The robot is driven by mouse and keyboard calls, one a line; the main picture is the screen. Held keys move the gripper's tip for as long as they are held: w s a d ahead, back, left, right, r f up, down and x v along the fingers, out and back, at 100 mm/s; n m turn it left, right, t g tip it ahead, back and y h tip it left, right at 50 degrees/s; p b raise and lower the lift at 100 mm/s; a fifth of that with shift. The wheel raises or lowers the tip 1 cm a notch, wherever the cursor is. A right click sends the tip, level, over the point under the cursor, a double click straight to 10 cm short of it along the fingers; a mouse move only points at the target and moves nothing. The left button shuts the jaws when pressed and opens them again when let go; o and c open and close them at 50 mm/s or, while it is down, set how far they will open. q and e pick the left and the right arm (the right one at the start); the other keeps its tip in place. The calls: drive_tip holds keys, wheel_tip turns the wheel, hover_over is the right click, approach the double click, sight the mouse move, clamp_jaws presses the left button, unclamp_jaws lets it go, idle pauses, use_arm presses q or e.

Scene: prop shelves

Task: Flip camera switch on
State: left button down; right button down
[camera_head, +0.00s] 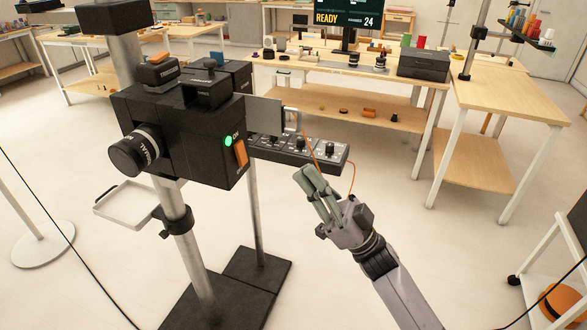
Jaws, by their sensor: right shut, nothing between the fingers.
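A black camera (190,130) stands on a metal column at the left of the head view. Its lens (137,150) faces left. An orange switch (241,153) sits on the camera's right side face, with a green light (228,141) glowing beside it and a small white label above. My right gripper (305,175) is shut and empty, with its fingers pointing up and left. It appears to the right of the switch and lower in the picture, apart from it. My left gripper is not in view.
A black control panel (300,153) with knobs and a small screen (264,115) are beside the camera, near my right fingers. An orange cable hangs by the panel. A small white tray (130,204) juts from the column. Workbenches stand behind, and the floor at lower right is partly clear.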

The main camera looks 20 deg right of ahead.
drive_tip(key=shift+s+d+f, duration=0.4)
drive_tip(key=shift+d, duration=0.15)
drive_tip(key=shift+s+d+f, duration=0.35)
drive_tip(key=shift+d, duration=0.15)
